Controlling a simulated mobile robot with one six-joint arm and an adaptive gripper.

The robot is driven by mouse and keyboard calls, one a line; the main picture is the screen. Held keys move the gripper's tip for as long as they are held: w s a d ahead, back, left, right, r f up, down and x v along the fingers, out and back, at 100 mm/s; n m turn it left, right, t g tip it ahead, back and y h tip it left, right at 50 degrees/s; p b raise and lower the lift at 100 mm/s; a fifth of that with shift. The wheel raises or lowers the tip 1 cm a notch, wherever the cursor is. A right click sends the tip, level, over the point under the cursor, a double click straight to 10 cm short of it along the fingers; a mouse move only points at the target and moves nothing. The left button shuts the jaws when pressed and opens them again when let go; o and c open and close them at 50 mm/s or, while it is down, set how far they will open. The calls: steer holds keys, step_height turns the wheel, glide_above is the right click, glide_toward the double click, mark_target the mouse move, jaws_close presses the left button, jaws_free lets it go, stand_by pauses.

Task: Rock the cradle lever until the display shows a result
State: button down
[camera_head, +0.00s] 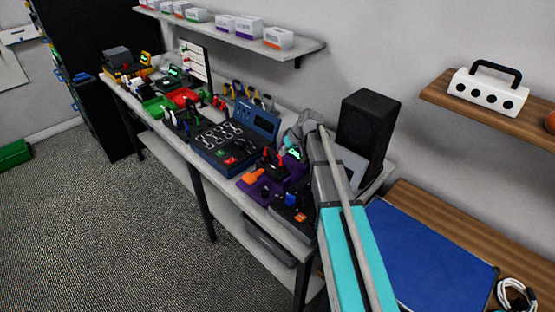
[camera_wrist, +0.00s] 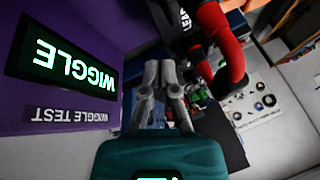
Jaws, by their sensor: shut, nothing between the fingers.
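A purple station (camera_head: 250,193) stands on the bench, with a small lit green display (camera_head: 293,154). In the wrist view the display (camera_wrist: 75,65) reads "WIGGLE", upside down, above a "WIGGLE TEST" label on the purple housing (camera_wrist: 95,18). An orange piece (camera_head: 253,176) sits at the station's front left; I cannot tell whether it is the cradle lever. Red and black leads (camera_head: 270,160) rise by the station and look large in the wrist view (camera_wrist: 222,30). My gripper (camera_wrist: 160,66) is shut and empty beside the display, apart from the leads.
A blue case with several cables (camera_head: 225,140) lies left of the station. A black speaker (camera_head: 368,125) stands behind my arm. A dark unit with orange and blue parts (camera_head: 295,207) is at the front. A shelf with boxes (camera_head: 245,42) hangs above.

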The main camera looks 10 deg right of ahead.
steer(key=shift+d+r, duration=0.1)
steer(key=w+d+r+p, duration=0.2)
steer(key=d+r+p, duration=0.1)
steer(key=shift+w, duration=0.15)
stand_by(0.6)
stand_by(0.8)
